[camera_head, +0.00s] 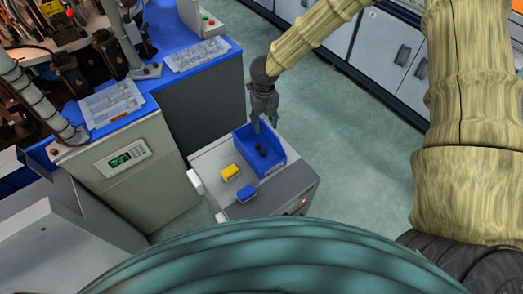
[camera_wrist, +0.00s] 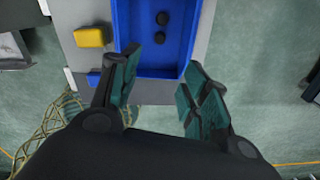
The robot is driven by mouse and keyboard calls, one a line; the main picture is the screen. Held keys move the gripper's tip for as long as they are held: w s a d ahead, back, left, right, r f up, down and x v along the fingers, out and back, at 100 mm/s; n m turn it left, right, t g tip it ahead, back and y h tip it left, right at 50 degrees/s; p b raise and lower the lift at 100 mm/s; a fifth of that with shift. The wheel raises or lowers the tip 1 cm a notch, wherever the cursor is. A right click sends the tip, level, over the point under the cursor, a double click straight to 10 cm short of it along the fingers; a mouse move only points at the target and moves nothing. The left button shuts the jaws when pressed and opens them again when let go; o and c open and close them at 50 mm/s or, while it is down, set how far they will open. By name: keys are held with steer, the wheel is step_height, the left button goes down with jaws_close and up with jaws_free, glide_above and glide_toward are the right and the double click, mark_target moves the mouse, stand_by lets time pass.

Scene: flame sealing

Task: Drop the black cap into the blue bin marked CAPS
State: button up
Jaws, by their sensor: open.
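The blue bin (camera_head: 276,166) sits on the grey cabinet top. It also shows in the wrist view (camera_wrist: 148,65); no CAPS lettering is readable. Two small black round caps lie apart on its floor, one cap (camera_wrist: 162,18) at the far side and a second cap (camera_wrist: 159,38) closer to me. My gripper (camera_wrist: 160,70) is open, with nothing between its fingers, over the near end of the bin. In the head view my gripper (camera_head: 266,121) points down at the bin's back edge.
A yellow block (camera_head: 230,172) and a small blue block (camera_head: 246,194) sit on the grey cabinet (camera_head: 210,165) left of the bin. Open floor (camera_head: 350,130) lies to the right.

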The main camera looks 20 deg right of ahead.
step_height(320, 180, up, 8)
stand_by(0.4)
steer(key=shift+f, duration=0.1)
steer(key=s+d+f+n+t+h, duration=0.1)
steer(key=s+d+f+n+h, duration=0.15)
steer(key=s+f+n, duration=0.55)
steer(key=s+d+f+n+t+h, duration=0.1)
steer(key=s+d+f+n, duration=0.2)
steer(key=s+f+n, duration=0.55)
steer(key=s+a+f+n+g+y, duration=0.1)
steer(key=s+f+n, duration=0.2)
steer(key=s+n, duration=0.6)
steer(key=s+a+f+n+g+y, duration=0.1)
steer(key=s+f+n+y, duration=0.1)
steer(key=s+n, duration=0.7)
steer(key=shift+s+f, duration=0.9)
steer(key=shift+s, duration=0.15)
